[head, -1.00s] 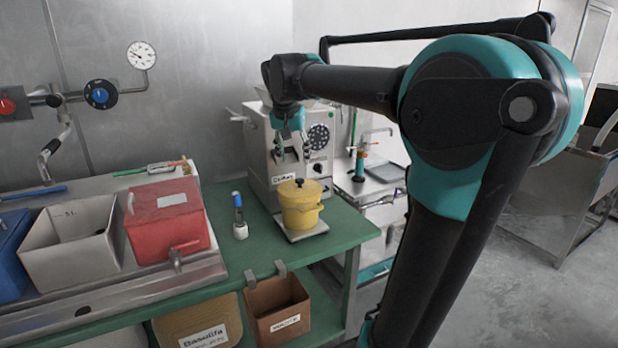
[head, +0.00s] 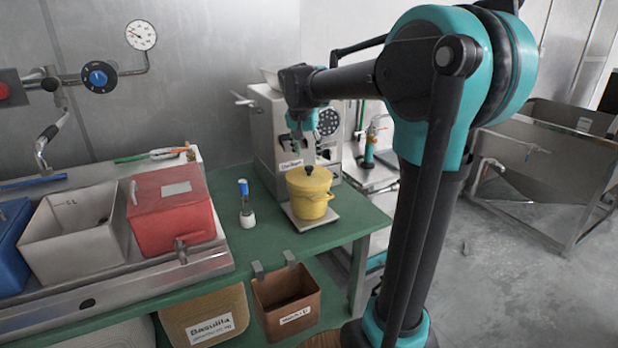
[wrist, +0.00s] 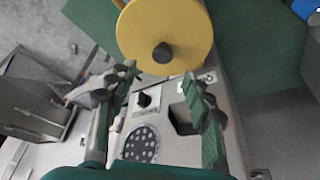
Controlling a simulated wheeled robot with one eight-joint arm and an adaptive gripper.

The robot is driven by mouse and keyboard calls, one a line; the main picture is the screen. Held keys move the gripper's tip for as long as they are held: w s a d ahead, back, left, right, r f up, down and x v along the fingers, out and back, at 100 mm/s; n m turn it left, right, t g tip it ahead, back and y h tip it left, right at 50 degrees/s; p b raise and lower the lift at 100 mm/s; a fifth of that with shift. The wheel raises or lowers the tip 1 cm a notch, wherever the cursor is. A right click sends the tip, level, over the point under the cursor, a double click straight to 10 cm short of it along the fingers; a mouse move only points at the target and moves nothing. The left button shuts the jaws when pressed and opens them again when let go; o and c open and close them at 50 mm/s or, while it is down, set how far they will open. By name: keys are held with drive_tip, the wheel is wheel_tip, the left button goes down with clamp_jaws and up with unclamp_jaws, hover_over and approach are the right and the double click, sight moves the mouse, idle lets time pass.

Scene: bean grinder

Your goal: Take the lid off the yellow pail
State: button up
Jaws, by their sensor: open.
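The yellow pail (head: 308,203) stands upright on a light square plate (head: 301,224) at the right end of the green bench. Its yellow lid (head: 318,179) with a dark knob is on top. In the wrist view the lid (wrist: 186,26) fills the top middle, with its dark knob (wrist: 162,53) facing the camera. My gripper (head: 303,139) is open and empty above the pail, in front of the grinder. In the wrist view my gripper (wrist: 162,84) has its fingers spread to either side below the knob, not touching it. The pail's body is mostly hidden there by the lid.
The grey grinder (head: 267,143) stands close behind the pail. A small blue-topped brush-like item (head: 245,205) stands left of it. A red bin (head: 170,210) and a white bin (head: 72,232) sit further left. A brown box (head: 287,298) hangs below the bench edge. Bench around the pail's front is clear.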

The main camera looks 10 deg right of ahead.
sight(309, 167)
drive_tip(key=shift+a+x, duration=0.1)
drive_tip(key=shift+x, duration=1.35)
drive_tip(key=shift+a+x, duration=0.15)
drive_tip(key=shift+x, duration=1.3)
drive_tip(key=shift+s+f, duration=0.1)
drive_tip(key=shift+s, duration=0.1)
clamp_jaws()
